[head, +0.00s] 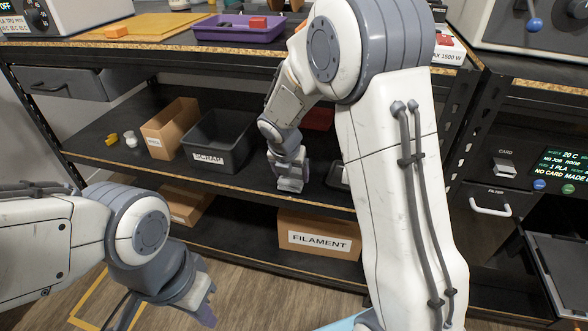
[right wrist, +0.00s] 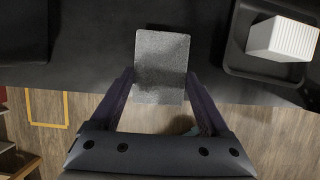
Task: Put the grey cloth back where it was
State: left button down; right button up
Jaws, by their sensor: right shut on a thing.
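The grey cloth (right wrist: 162,55) is a small speckled rectangle between the fingers of my right gripper (right wrist: 160,78) in the right wrist view. My right gripper is shut on it. In the head view the cloth (head: 289,184) shows as a light grey piece under my right gripper (head: 289,168), at the middle shelf (head: 245,184) near its front edge. I cannot tell whether the cloth touches the shelf. My left gripper (head: 202,296) is low in front of the shelves, away from the cloth; its jaw opening is unclear.
A black SCRAP bin (head: 209,158) stands left of my right gripper, beside a cardboard box (head: 168,124). A black tray (right wrist: 238,60) with a white ribbed block (right wrist: 283,39) is close on the right. A FILAMENT box (head: 318,240) sits below. My right arm hides part of the shelf.

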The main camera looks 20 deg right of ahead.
aim_at(295, 169)
jog(key=w+d, duration=0.2)
jog(key=w, duration=0.1)
jog(key=shift+w+d, duration=0.2)
jog(key=shift+w, duration=0.1)
jog(key=shift+s+a+f+b, duration=0.1)
jog(key=shift+f+b, duration=0.7)
jog(key=shift+f, duration=0.05)
jog(key=shift+r, duration=0.1)
jog(key=o, duration=1.2)
